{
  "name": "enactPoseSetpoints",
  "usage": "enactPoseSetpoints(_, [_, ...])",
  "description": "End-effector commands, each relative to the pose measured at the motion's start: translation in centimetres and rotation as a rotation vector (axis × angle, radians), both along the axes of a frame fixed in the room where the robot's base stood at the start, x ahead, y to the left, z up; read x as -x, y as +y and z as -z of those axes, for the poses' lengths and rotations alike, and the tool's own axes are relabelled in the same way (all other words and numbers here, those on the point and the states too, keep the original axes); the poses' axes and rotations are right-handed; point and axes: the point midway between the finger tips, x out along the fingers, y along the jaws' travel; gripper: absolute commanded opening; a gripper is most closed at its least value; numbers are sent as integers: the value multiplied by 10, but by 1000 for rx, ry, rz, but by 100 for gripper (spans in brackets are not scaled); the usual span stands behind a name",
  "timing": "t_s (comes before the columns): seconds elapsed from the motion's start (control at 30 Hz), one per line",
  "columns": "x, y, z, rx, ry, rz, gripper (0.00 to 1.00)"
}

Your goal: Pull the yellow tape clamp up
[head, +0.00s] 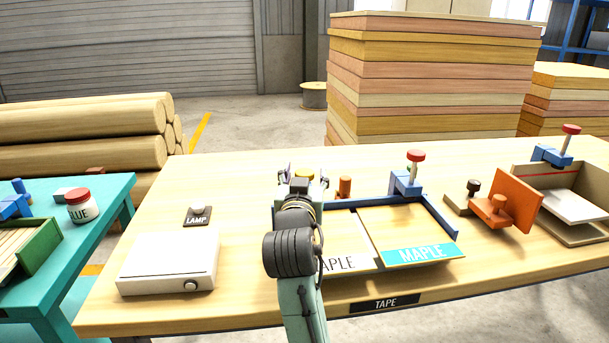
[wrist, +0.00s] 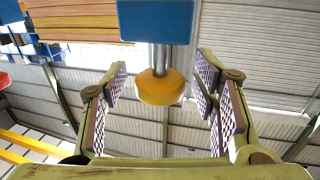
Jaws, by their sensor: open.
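The yellow tape clamp shows in the wrist view as a round yellow knob (wrist: 160,88) on a metal stem, with a blue body (wrist: 157,20) at the top of the picture. My gripper (wrist: 160,100) is open, with one pair of ridged pads on each side of the knob. Gaps show between the knob and the pads. In the head view my gripper (head: 303,184) covers most of the clamp, and only a bit of the yellow knob (head: 304,174) shows between the fingers. The clamp's base is hidden there.
A blue-edged frame (head: 440,216) holds two veneer sheets to the right of my arm. A red-topped clamp (head: 415,168) stands on its back edge. An orange knob (head: 344,187) is close right of my gripper. A lamp switch (head: 198,216) and white box (head: 170,262) lie left.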

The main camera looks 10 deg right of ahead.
Motion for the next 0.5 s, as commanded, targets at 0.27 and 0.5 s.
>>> enactPoseSetpoints(0.27, [0,0,0,0,0,0,44])
enactPoseSetpoints(0.5, [0,0,0,0,0,0,28])
